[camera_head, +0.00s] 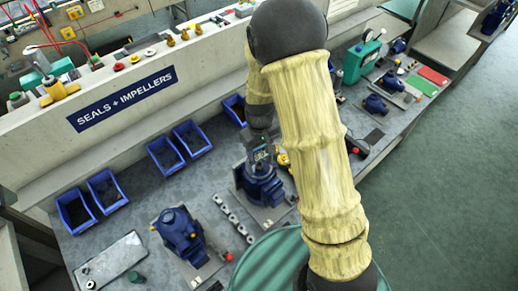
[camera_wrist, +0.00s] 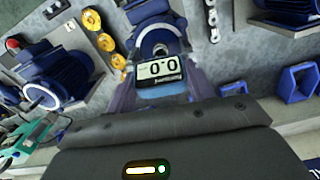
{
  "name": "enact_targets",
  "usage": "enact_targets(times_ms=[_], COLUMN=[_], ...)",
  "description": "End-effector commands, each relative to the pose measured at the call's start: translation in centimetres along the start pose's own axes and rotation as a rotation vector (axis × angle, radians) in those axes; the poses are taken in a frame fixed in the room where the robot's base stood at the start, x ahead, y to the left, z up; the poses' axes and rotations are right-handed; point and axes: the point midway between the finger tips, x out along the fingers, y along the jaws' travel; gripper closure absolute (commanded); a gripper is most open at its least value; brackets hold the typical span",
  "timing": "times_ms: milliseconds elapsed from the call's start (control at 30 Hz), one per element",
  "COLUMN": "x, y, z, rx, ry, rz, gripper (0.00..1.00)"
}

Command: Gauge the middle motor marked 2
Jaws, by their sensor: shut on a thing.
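My gripper (camera_wrist: 160,90) is shut on a gauge with a digital display (camera_wrist: 159,68) that reads 0.0. In the head view the gauge (camera_head: 262,154) shows just above a blue motor (camera_head: 262,187), the middle one of the bench's near stretch. The motor (camera_wrist: 156,36) stands directly beyond the gauge in the wrist view, its round end partly hidden by it. I cannot tell whether gauge and motor touch. No number mark is readable. Another blue motor (camera_head: 180,232) stands to the left in the head view.
Blue bins (camera_head: 166,153) line the back of the bench (camera_head: 130,220). A row of metal parts (camera_head: 232,216) lies between the two near motors. Yellow rings (camera_wrist: 92,19) lie beside the middle motor. My arm hides part of the bench. A green machine (camera_head: 361,58) stands farther right.

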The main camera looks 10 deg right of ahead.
Motion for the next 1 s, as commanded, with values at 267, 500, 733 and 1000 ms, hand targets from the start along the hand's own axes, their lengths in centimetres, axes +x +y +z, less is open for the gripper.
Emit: enact_targets(times_ms=[267,500,733,1000], x=[-0.02,-0.02,0.03,0.02], y=[0.01,0.01,0.00,0.00], z=[-0.02,-0.01,0.02,0.01], rx=[0.000,0.000,0.000,0.000], ry=[0.001,0.000,-0.001,0.000], rz=[0.000,0.000,0.000,0.000], gripper=[0.94,0.21,0.04,0.00])
